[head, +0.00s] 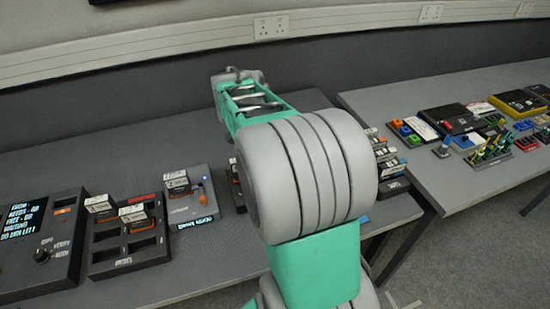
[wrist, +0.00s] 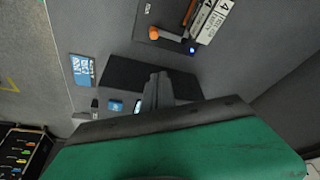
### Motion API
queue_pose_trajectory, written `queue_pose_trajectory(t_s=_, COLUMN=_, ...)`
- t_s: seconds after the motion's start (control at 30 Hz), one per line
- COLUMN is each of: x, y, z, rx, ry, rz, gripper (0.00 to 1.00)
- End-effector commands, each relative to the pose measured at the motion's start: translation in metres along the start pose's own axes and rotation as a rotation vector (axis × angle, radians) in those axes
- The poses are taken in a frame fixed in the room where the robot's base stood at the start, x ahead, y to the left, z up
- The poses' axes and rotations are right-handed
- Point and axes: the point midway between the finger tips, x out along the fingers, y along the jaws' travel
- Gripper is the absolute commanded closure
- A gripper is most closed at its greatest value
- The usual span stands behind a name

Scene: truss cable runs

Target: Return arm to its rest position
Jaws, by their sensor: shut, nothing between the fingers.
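My arm, green with grey joint covers, rises from the bottom middle of the head view. It bends at a large grey joint and reaches back over the left table (head: 120,165). Its far end is near the wall, and I cannot make out the fingers there. In the wrist view my gripper (wrist: 158,90) shows as narrow dark grey fingers, close together and empty. A green link of mine fills the bottom of that view. The fingers appear over a dark panel and touch nothing that I can see.
The left table holds a display box (head: 42,245), a slotted tray (head: 128,238) with labelled modules and a grey device (head: 190,197). My arm hides part of this table. The right table (head: 450,185) holds several boxes and coloured parts. A gap separates the tables.

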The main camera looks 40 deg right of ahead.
Motion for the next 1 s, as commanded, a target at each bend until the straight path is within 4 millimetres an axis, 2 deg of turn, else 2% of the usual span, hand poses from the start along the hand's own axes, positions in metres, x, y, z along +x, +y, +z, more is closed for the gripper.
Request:
queue_pose_trajectory(t_s=0.43, x=-0.002, y=0.000, z=0.000, rx=-0.011, ry=0.000, rz=0.000, gripper=1.00)
queue_pose_trajectory(t_s=0.53, x=-0.002, y=0.000, z=0.000, rx=-0.096, ry=0.000, rz=0.000, gripper=1.00)
queue_pose_trajectory(t_s=0.6, x=0.000, y=-0.004, z=0.006, rx=-0.235, ry=-0.013, rz=-0.012, gripper=1.00)
queue_pose_trajectory(t_s=0.7, x=0.023, y=0.008, z=0.048, rx=-0.505, ry=-0.102, rz=-0.011, gripper=1.00)
queue_pose_trajectory(t_s=0.77, x=0.030, y=0.019, z=0.074, rx=-0.644, ry=-0.154, rz=-0.025, gripper=1.00)
queue_pose_trajectory(t_s=0.87, x=0.024, y=0.035, z=0.121, rx=-0.855, ry=-0.209, rz=-0.087, gripper=1.00)
queue_pose_trajectory(t_s=1.0, x=-0.005, y=0.047, z=0.188, rx=-1.087, ry=-0.216, rz=-0.206, gripper=1.00)
